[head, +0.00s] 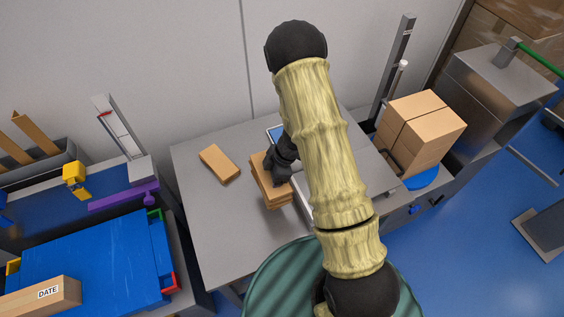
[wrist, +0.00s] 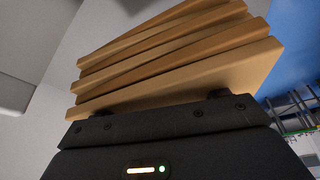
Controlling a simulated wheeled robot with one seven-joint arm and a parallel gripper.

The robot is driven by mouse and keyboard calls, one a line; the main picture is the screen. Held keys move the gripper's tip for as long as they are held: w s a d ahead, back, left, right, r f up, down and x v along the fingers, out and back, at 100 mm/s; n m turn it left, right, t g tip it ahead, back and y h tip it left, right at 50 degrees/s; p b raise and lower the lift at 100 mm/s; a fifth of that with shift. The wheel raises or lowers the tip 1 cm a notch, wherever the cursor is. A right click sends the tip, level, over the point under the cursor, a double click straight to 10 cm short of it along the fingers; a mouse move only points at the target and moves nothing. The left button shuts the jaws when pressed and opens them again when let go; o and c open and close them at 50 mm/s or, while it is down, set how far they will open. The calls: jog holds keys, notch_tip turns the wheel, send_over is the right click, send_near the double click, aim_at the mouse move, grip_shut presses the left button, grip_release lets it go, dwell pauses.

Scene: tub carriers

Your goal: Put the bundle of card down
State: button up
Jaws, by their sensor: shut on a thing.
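The bundle of card (head: 275,194) is a stack of several flat brown card pieces, held at my gripper (head: 284,176) over the grey table (head: 204,238). In the wrist view the bundle (wrist: 180,55) fills the upper middle, its layers slightly fanned and tilted. My gripper is shut on it; the finger ends (wrist: 215,95) show only as small dark tips at its near edge. My arm hides part of the table to the right. I cannot tell whether the bundle touches the tabletop.
A flat brown card piece (head: 219,163) lies on the table, left of the bundle. Blue trays (head: 92,262) and a box marked DATE (head: 42,298) are at the left. The table's front left is clear.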

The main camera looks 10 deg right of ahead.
aim_at(270, 186)
jog(key=shift+w, duration=0.4)
jog(key=shift+s, duration=0.1)
notch_tip(270, 186, down, 6)
jog(key=shift+d+f, duration=0.1)
jog(key=shift+d, duration=0.05)
jog(key=shift+a, duration=0.2)
jog(key=shift+f, duration=1.85)
